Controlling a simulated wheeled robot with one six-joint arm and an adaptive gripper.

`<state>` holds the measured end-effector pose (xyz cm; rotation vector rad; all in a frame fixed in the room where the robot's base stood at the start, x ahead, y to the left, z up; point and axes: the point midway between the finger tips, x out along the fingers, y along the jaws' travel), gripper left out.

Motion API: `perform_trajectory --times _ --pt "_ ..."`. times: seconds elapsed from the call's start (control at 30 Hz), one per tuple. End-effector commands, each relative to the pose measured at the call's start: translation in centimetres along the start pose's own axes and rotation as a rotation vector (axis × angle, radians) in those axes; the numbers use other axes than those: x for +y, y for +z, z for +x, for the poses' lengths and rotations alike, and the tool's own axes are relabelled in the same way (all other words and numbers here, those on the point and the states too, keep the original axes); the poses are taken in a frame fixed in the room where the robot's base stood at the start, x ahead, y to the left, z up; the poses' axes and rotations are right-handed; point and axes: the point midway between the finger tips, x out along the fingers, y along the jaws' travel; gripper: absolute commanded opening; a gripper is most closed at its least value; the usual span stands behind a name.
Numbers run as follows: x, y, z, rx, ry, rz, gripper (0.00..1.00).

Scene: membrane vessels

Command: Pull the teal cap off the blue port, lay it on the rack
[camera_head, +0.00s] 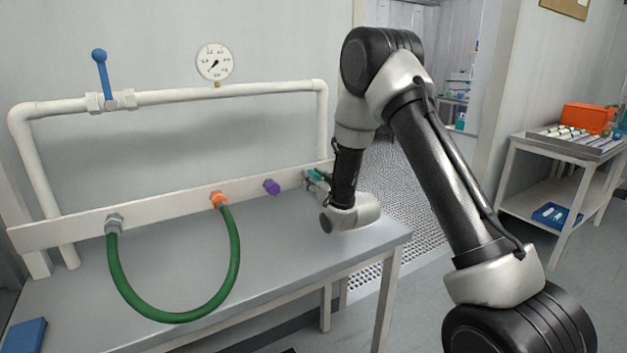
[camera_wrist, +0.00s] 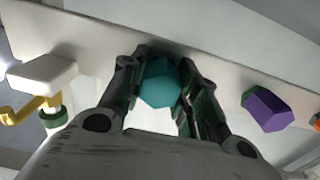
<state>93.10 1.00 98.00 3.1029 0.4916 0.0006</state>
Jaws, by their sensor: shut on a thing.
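The teal cap (camera_wrist: 160,82) sits between the two fingers of my gripper (camera_wrist: 158,95) in the wrist view, close against the pale rail. My gripper is shut on it. In the head view my gripper (camera_head: 316,180) is at the right end of the white rail, and a bit of teal (camera_head: 313,174) shows there. The blue port is hidden behind the cap and fingers, so I cannot tell whether the cap is still seated on it. The rack is not clearly identified in either view.
A purple cap (camera_wrist: 268,110) is right of my gripper on the rail (camera_head: 160,207). An orange fitting (camera_head: 219,200) and a grey fitting (camera_head: 114,224) hold a green hose (camera_head: 178,318). A yellow-handled valve (camera_wrist: 22,112) is left in the wrist view. The grey bench top (camera_head: 290,235) is mostly clear.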

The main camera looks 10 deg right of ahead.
Motion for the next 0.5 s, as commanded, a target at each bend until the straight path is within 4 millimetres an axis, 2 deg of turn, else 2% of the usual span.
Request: perform_trajectory --times 0.5 --pt "0.0 0.1 -2.0 -0.002 0.000 0.000 0.00"
